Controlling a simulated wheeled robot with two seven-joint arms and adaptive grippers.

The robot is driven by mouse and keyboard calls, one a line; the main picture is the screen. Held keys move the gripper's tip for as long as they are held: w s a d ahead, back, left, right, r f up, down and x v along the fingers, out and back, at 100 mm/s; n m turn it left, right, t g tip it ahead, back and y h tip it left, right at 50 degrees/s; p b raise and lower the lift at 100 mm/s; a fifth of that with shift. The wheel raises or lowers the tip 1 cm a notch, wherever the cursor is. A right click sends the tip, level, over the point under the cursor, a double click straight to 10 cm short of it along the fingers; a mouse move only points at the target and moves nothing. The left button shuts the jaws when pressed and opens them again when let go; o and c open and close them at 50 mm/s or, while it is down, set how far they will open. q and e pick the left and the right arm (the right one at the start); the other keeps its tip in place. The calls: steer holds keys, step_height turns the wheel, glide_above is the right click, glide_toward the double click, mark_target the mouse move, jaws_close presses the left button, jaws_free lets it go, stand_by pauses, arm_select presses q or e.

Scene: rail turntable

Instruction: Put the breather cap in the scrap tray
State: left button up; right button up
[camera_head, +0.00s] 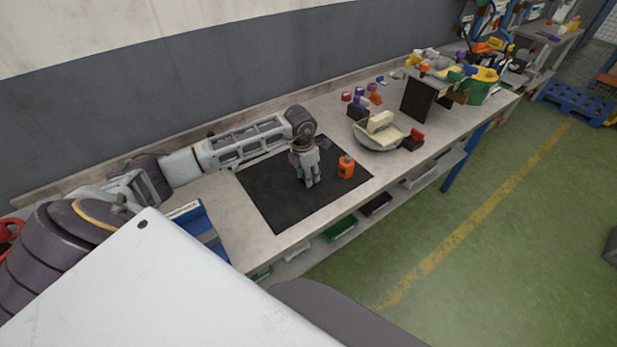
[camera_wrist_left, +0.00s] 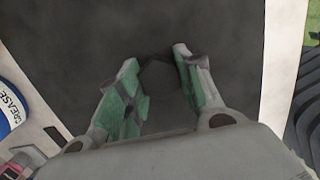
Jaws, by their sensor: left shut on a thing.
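My left gripper (camera_head: 311,184) points down over the black mat on the bench. In the left wrist view its green-padded fingers (camera_wrist_left: 160,85) are closed around a dark, roughly six-sided piece (camera_wrist_left: 158,74), which looks like the breather cap. The piece is hard to tell from the mat behind it, and in the head view I cannot make it out. I cannot tell for sure which container is the scrap tray; a blue box or tray (camera_head: 203,228) stands at the left end of the bench, partly hidden by my body. My right gripper is out of view.
An orange item (camera_head: 346,167) stands on the black mat (camera_head: 268,196), just right of my left gripper. A rounded beige item (camera_head: 378,132), small coloured parts and a dark panel (camera_head: 417,100) are farther right. A grease container (camera_wrist_left: 10,108) shows in the wrist view. Bins sit under the bench.

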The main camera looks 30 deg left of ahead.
arm_select(q)
steer(key=shift+r, duration=0.1)
steer(key=shift+r, duration=0.4)
step_height(320, 180, up, 8)
steer(key=shift+f+b, duration=0.2)
steer(key=shift+b, duration=0.45)
steer(key=shift+r, duration=0.75)
